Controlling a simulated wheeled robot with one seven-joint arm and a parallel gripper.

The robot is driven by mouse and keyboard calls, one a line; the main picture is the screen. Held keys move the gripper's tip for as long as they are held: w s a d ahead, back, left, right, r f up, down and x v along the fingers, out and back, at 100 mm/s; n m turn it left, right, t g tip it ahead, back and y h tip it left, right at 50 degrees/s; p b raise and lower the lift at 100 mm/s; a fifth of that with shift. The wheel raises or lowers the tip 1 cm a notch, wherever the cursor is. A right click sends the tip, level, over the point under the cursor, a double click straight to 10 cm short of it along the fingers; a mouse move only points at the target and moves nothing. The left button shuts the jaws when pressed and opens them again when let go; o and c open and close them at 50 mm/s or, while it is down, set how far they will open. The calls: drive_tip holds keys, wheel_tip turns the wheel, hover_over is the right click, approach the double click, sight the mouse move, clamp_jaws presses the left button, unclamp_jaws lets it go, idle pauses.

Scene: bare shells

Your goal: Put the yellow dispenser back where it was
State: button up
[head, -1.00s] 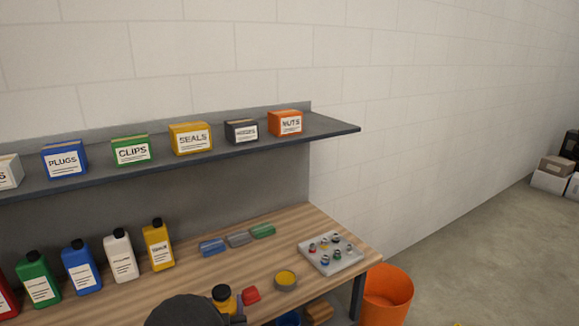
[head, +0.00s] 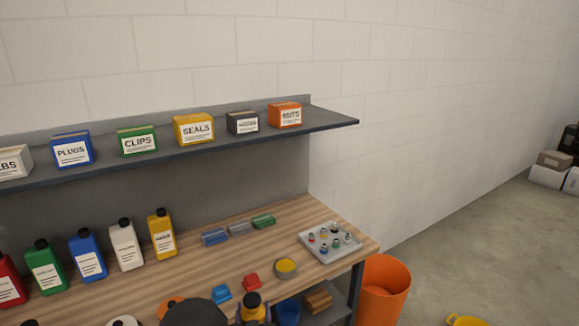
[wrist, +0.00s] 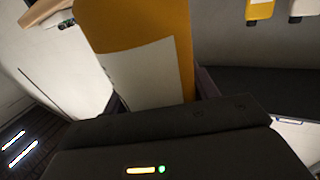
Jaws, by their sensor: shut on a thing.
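The yellow dispenser (head: 252,309) with a black cap is held at the bottom of the head view, in front of the workbench's near edge. In the wrist view its yellow body (wrist: 150,25) and white label fill the space between the fingers. My gripper (wrist: 160,92) is shut on it. The dispenser's lower part is hidden in the head view. A similar yellow bottle (head: 161,237) stands at the right end of a row of bottles on the bench, beside a white one (head: 126,246).
On the wooden bench (head: 200,270) are a red piece (head: 251,281), a blue piece (head: 222,293), a bowl (head: 286,268) and a parts tray (head: 330,241). A shelf (head: 335,121) with labelled boxes overhangs the back. An orange bin (head: 386,290) stands right of the bench.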

drive_tip(key=s+d+f, duration=0.2)
drive_tip(key=d+f, duration=0.2)
drive_tip(key=d, duration=0.4)
drive_tip(key=s+d+f+h, duration=0.1)
drive_tip(key=s+d+f, duration=0.1)
drive_tip(key=d+f, duration=0.3)
drive_tip(key=s+d+f+m, duration=0.1)
drive_tip(key=s+d+f, duration=0.2)
drive_tip(key=d, duration=0.9)
wheel_tip(320, 180, down, 2)
drive_tip(key=shift+f+h, duration=0.2)
drive_tip(key=shift+h, duration=0.2)
